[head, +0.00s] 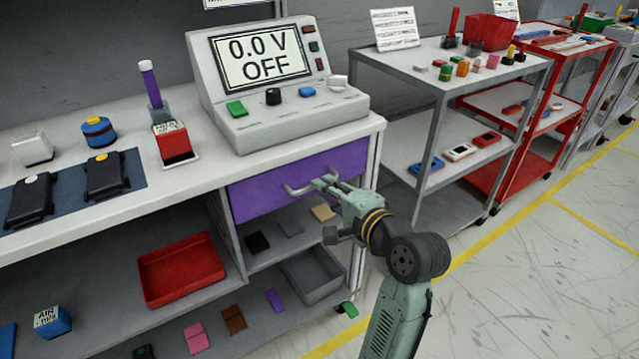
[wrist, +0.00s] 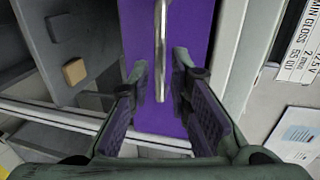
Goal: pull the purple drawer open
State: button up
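The purple drawer (head: 255,192) sits under the right end of the workbench, its front looking flush with the frame. Its grey bar handle (head: 292,191) sticks out from the front. In the wrist view the purple front (wrist: 193,25) fills the middle, with the handle (wrist: 160,60) running down it. My gripper (head: 322,183) is at the handle in the head view. In the wrist view my gripper (wrist: 160,75) is open, its fingers on either side of the handle with visible gaps. Part of the handle's right end is hidden by my gripper in the head view.
A grey power-supply console (head: 270,90) stands on the bench above the drawer. Below are a red tray (head: 180,272), a grey bin (head: 312,274) and small loose parts. A grey cart (head: 460,85) stands to the right. The floor in front has free room.

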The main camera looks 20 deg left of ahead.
jog(key=shift+x, duration=1.95)
jog(key=shift+c, duration=0.4)
grip_shut()
